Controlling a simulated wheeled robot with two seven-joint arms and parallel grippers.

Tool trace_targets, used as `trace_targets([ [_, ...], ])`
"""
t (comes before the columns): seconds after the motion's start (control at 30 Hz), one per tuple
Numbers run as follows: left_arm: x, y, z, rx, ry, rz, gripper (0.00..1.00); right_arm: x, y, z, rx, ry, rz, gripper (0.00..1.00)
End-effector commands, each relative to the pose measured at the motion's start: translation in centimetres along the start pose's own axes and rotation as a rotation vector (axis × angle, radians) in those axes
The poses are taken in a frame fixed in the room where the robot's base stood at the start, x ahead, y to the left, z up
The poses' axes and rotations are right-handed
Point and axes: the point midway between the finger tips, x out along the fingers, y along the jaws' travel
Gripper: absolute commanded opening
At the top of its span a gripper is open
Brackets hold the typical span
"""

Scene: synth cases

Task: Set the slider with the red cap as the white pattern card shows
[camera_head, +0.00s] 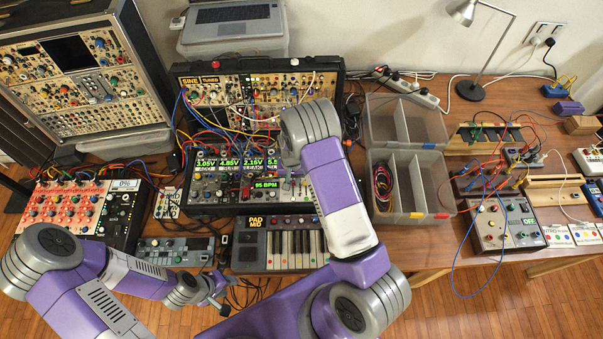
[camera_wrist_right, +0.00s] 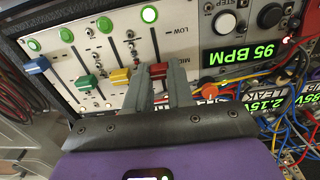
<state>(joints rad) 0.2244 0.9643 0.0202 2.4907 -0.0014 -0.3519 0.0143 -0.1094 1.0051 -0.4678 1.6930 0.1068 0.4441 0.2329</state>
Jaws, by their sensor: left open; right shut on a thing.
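The red cap (camera_wrist_right: 158,71) of a slider is between the fingertips of my right gripper (camera_wrist_right: 158,76) in the right wrist view. The fingers are shut on the cap, which stays on its slot in a pale panel (camera_wrist_right: 140,40). In the head view my right forearm largely hides this spot. My left gripper (camera_head: 222,304) is open and empty in front of the small keyboard (camera_head: 290,243). White cards with small marks (camera_head: 555,236) lie at the right of the table; I cannot tell which is the pattern card, and the marks are too small to read.
Next to the red cap are yellow (camera_wrist_right: 120,76), green (camera_wrist_right: 87,82) and blue (camera_wrist_right: 36,65) caps. A green "95 BPM" display (camera_wrist_right: 240,56), an orange knob (camera_wrist_right: 209,91) and loose cables are close by. Clear bins (camera_head: 408,185) stand right of my right arm.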

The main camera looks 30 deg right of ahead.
Motion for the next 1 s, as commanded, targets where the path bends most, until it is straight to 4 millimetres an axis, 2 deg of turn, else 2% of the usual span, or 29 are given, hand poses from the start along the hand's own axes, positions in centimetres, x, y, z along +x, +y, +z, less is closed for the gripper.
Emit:
trace_targets([
  [0.27,0.0,0.0,0.0,-0.001,0.0,0.0,0.43,0.0,-0.2,0.1,-0.005,-0.001,0.002,0.0],
  [0.3,0.0,0.0,0.0,-0.001,0.0,0.0,0.43,0.0,-0.1,0.1,-0.005,-0.001,0.002,0.25],
  [0.47,0.0,0.0,0.0,-0.001,0.0,0.0,0.43,0.0,-0.1,0.1,-0.003,-0.001,0.002,0.49],
  [0.77,0.0,0.0,0.0,-0.001,0.0,0.0,0.43,-0.2,-0.1,0.1,-0.003,0.0,0.002,0.49],
  [0.87,0.0,0.0,0.0,-0.001,0.0,0.0,0.43,-1.2,-0.1,0.0,-0.003,0.002,0.0,0.49],
  [1.0,-0.1,0.0,0.0,-0.001,0.0,0.0,0.43,-3.5,-0.1,0.0,-0.003,0.003,0.0,0.49],
])
